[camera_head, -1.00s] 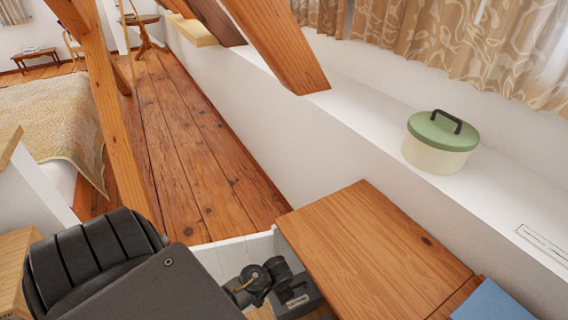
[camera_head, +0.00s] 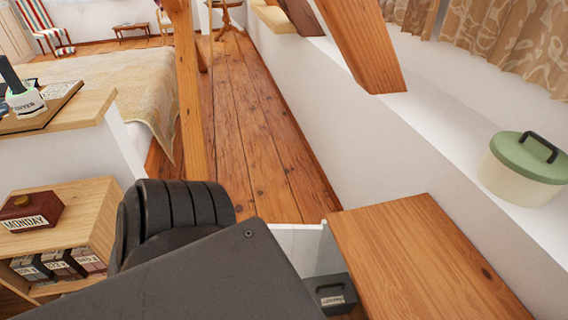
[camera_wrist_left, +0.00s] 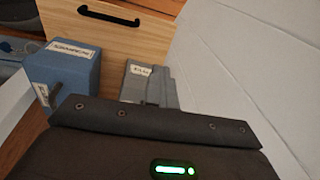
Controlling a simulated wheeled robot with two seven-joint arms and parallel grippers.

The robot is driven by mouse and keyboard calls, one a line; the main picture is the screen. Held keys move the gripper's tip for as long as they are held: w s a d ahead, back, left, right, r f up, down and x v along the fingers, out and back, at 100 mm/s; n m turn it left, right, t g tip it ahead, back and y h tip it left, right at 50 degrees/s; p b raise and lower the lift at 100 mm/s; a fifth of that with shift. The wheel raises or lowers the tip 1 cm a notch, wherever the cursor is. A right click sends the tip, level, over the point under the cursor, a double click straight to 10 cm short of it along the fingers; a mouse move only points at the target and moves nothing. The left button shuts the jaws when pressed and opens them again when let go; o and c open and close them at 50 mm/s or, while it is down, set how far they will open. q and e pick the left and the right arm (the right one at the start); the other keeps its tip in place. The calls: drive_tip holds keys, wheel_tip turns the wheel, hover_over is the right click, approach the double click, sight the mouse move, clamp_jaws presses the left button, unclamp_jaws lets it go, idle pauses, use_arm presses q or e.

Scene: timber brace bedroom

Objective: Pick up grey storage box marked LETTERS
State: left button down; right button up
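Several small grey boxes with white labels (camera_head: 60,264) stand in the wooden shelf at the left of the head view; their labels are too small to read surely. Another dark grey box with a white label (camera_head: 333,298) sits low in a white-walled space beside the wooden top. The left wrist view shows a grey labelled box (camera_wrist_left: 150,84), its lettering unclear. My left gripper's dark housing, with a green light, fills the bottom of that view in front of this box. Its fingertips are not clear there, and my dark arm hides them in the head view. My right gripper is not in view.
A wooden top (camera_head: 420,255) is bare at the lower right. A green-lidded round tin (camera_head: 522,170) stands on the white ledge. A brown MONDAY box (camera_head: 30,211) sits on the shelf unit. A blue labelled box (camera_wrist_left: 68,70) stands left of the grey one. Slanted timber braces (camera_head: 355,45) cross the room.

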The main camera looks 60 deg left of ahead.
use_arm(q)
drive_tip(key=shift+s+a, duration=0.15)
drive_tip(key=shift+s, duration=0.4)
drive_tip(key=c, duration=2.2)
unclamp_jaws()
drive_tip(key=shift+c, duration=2.2)
unclamp_jaws()
wheel_tip(320, 180, up, 10)
drive_tip(key=s+d+p, duration=0.1)
drive_tip(key=p, duration=0.4)
drive_tip(key=shift+s+d+r+p, duration=0.1)
drive_tip(key=shift+d+r+p, duration=0.05)
drive_tip(key=shift+r+p, duration=0.2)
drive_tip(key=shift+c, duration=0.4)
